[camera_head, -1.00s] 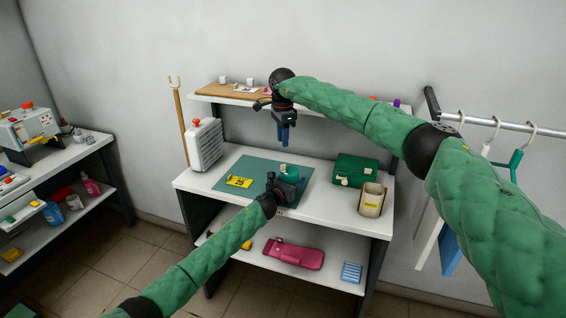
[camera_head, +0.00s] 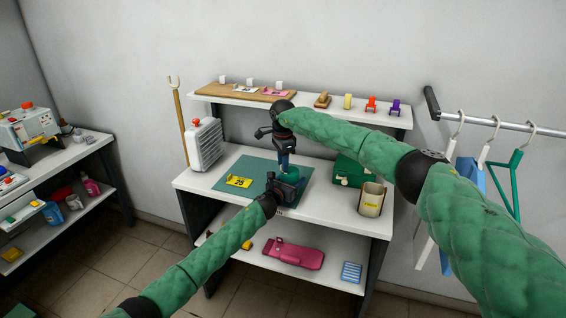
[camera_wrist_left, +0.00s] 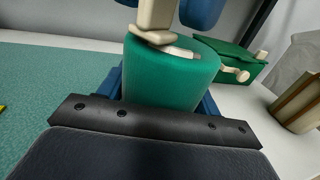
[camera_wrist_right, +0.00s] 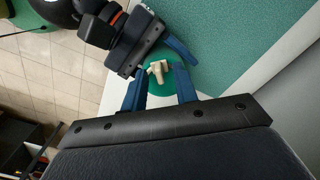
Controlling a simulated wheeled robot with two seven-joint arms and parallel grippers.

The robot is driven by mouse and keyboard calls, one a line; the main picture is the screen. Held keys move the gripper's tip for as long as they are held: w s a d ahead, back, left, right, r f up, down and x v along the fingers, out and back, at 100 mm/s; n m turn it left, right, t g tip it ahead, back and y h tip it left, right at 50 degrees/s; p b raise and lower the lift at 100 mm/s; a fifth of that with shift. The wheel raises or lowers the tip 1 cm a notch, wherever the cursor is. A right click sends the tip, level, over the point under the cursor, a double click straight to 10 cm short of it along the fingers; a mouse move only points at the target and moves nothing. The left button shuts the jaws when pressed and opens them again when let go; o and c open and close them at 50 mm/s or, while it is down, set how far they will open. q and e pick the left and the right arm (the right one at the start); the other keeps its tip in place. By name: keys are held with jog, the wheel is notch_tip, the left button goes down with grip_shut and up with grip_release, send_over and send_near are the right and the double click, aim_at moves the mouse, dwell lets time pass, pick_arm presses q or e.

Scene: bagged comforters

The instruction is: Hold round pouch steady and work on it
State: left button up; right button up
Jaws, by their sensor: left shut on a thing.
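The round green pouch (camera_head: 291,171) stands on the teal mat (camera_head: 228,173) on the bench. A cream pull piece (camera_wrist_left: 155,17) sits on its top. My left gripper (camera_head: 283,184) is shut on the pouch's sides, its blue fingers partly hidden behind it in the left wrist view. My right gripper (camera_head: 283,161) points down just above the pouch. Its blue fingers are apart on either side of the cream pull (camera_wrist_right: 158,68) in the right wrist view, with gaps visible. Part of the pouch is hidden by both grippers in the head view.
A yellow tag (camera_head: 239,181) lies on the mat. A green case (camera_head: 350,171) and a cream bin (camera_head: 371,199) stand to the right. A white ribbed box (camera_head: 204,146) stands at left. The upper shelf (camera_head: 300,101) is close behind my right arm.

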grip_shut()
jog(key=shift+w+m, duration=0.1)
jog(key=shift+m, duration=0.2)
jog(key=m, duration=0.3)
jog(key=shift+w+a+m, duration=0.1)
jog(key=shift+w+m, duration=0.3)
jog(key=m, duration=0.2)
jog(key=w+m, duration=0.1)
jog(key=m, duration=0.2)
jog(key=shift+w, duration=0.15)
jog(key=m, duration=0.4)
jog(key=w+d+m, duration=0.1)
jog(key=shift+m, duration=0.4)
jog(key=m, duration=0.2)
jog(key=d+m, duration=0.1)
jog(key=m, duration=0.1)
jog(key=shift+w+m, duration=0.2)
jog(key=shift+m, duration=0.1)
jog(key=shift+d, duration=0.1)
